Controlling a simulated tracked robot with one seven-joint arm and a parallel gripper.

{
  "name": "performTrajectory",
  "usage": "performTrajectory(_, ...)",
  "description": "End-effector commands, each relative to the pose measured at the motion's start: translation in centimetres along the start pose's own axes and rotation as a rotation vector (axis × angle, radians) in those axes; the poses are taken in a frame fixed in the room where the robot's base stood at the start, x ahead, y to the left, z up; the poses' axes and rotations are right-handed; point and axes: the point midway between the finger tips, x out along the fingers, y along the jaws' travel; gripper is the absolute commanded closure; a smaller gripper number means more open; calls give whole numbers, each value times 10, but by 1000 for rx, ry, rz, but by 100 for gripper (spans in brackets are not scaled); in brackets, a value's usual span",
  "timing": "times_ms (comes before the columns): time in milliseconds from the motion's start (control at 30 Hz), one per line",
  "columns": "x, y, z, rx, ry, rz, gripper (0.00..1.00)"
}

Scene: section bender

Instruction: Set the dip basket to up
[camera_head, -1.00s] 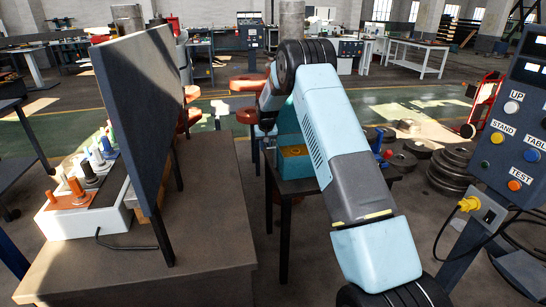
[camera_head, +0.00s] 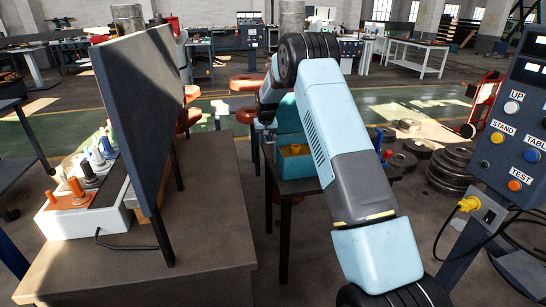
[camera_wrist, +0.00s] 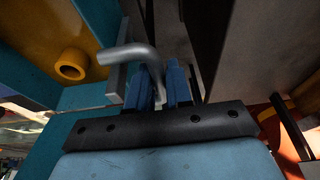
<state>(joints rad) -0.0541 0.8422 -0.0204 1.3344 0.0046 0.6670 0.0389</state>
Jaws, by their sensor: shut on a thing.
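A teal tank (camera_head: 290,142) stands on a dark table in the middle of the head view. A yellow-orange part (camera_head: 294,150), which looks like the dip basket, sits inside it with a small raised knob. In the wrist view, a yellow ring-ended tube (camera_wrist: 72,65) shows at the left beside teal walls. A bent grey metal handle (camera_wrist: 130,54) runs down between the blue fingers of my gripper (camera_wrist: 162,88). My gripper is shut on this handle, close beside a grey bracket. In the head view my arm hides part of the tank, and the fingers are not clear.
A dark upright panel (camera_head: 135,110) stands on the left bench (camera_head: 210,230) near the tank. A control post (camera_head: 515,140) with UP, STAND, TABLE and TEST buttons is at the right. Stacked dark discs (camera_head: 452,170) lie on the floor behind my arm.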

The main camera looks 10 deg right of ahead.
Motion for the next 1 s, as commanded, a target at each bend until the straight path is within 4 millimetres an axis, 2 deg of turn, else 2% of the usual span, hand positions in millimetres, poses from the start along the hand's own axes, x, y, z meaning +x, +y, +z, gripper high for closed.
performTrajectory(33,-6,0,-4,0,8,0,100)
performTrajectory(567,-25,1,-10,0,8,1,100)
performTrajectory(600,-24,1,-9,1,7,1,78)
performTrajectory(933,-23,0,-8,0,3,0,47)
performTrajectory(1000,-22,0,-8,0,3,0,45)
